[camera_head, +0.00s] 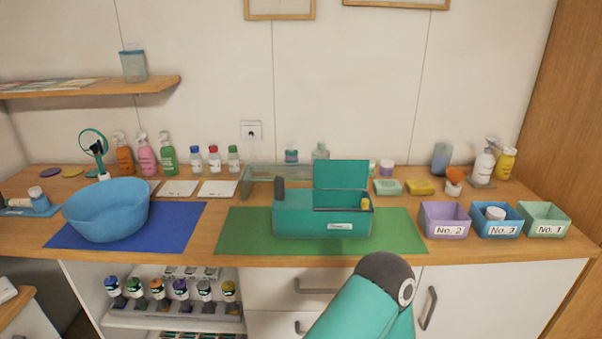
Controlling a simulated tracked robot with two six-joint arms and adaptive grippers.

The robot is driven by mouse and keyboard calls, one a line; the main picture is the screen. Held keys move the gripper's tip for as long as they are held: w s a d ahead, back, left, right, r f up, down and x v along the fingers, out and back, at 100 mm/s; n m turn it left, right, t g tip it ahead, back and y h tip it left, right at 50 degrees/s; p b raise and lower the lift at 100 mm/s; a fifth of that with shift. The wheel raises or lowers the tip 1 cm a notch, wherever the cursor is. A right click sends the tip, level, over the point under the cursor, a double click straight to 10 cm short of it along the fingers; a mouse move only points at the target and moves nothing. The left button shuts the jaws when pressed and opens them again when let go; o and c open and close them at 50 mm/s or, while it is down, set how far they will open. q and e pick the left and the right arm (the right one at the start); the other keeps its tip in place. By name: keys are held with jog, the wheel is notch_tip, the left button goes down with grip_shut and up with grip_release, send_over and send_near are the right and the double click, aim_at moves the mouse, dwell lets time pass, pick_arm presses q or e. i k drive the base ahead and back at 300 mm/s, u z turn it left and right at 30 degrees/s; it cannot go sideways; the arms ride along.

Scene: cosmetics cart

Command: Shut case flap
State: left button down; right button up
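The teal case (300,222) stands on the green mat (240,232) in the middle of the counter, with a white label on its front. Its flap (341,174) is raised and stands upright at the back of the right part. A small yellow-topped item (365,203) shows at the right end of the case. A dark upright cylinder (279,188) shows at its left end. The rest of the inside is hidden by the front wall. Neither gripper is in view; only a teal link of my own arm shows at the bottom, in front of the counter.
A blue basin (106,212) stands on a blue mat to the left. Three labelled bins, purple (445,230), blue (497,230) and green (545,230), stand to the right. Spray bottles and small containers line the back. The space above the flap is clear.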

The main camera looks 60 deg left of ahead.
aim_at(327, 173)
jog(key=u, duration=0.3)
jog(key=k, duration=0.2)
jog(key=z, duration=0.9)
jog(key=i, duration=0.1)
jog(key=u, duration=2.6)
jog(key=i, duration=1)
jog(key=z, duration=0.25)
